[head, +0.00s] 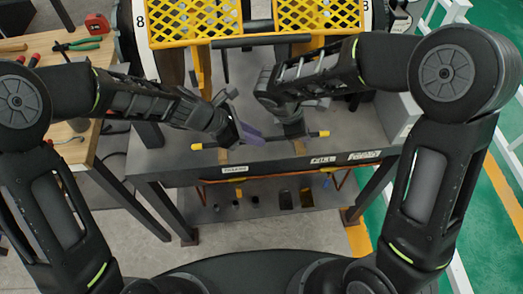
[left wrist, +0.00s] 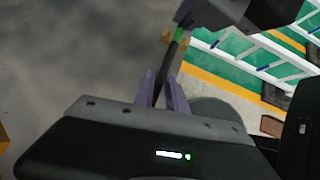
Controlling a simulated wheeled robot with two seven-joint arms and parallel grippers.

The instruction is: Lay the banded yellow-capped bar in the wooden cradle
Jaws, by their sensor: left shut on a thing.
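The dark bar with yellow caps (head: 324,133) lies roughly level across the front of the grey bench. Its other yellow cap (head: 196,146) shows at the left. My left gripper (head: 243,137), with purple fingers, is shut on the bar; in the left wrist view the bar (left wrist: 172,58) runs away from the fingers and has a green band. Wooden cradle pieces (head: 299,147) show under the bar, and wood (left wrist: 183,42) is beside it in the left wrist view. Whether the bar touches the wood is unclear. My right gripper (head: 292,128) is at the bar's right half, its fingers hidden.
A yellow mesh rack (head: 205,25) stands behind the bench. A wooden table (head: 62,145) with pliers (head: 80,43) and a red tape measure (head: 97,23) is at left. A lower shelf (head: 265,205) sits under the bench, and white railing (head: 440,15) is at right.

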